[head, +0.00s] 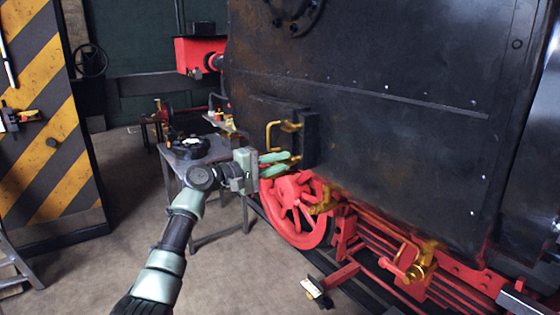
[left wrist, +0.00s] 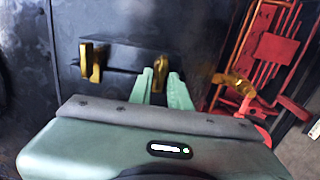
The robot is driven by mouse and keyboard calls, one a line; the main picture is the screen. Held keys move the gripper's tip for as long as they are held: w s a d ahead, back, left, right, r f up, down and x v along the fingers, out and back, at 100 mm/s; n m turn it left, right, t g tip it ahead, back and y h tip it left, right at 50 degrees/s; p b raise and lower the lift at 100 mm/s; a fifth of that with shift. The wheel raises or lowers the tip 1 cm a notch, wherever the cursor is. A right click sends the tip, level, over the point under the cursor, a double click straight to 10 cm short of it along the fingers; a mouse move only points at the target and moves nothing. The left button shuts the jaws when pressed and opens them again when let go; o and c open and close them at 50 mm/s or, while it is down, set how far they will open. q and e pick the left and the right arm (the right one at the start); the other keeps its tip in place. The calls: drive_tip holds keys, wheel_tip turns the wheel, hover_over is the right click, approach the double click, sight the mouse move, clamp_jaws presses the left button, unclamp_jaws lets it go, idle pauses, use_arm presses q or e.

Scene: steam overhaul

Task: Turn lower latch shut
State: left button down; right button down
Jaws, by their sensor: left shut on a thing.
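The lower latch (head: 295,159) is a small brass piece on the dark door of the black engine casing, low on its edge. My left gripper (head: 280,164) reaches it from the left, with its two pale green fingers shut on it. The upper latch (head: 289,127) is brass too, with a bent handle sticking out to the left. It also shows in the left wrist view (left wrist: 97,62), apart from the fingers. My right gripper is not in view.
A metal table (head: 178,156) with dark parts on it stands left of the engine, close behind my left arm. Red wheels (head: 296,213) and rods lie below the door. A striped yellow and black panel (head: 50,130) stands at the far left. The floor in front is mostly clear.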

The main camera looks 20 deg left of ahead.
use_arm(q)
drive_tip(key=shift+a, duration=0.1)
drive_tip(key=c, duration=1.6)
unclamp_jaws()
drive_tip(key=shift+o, duration=0.2)
drive_tip(key=b+v, duration=0.3)
drive_tip(key=v, duration=0.4)
drive_tip(key=shift+s+a, duration=0.25)
drive_tip(key=shift+s, duration=0.05)
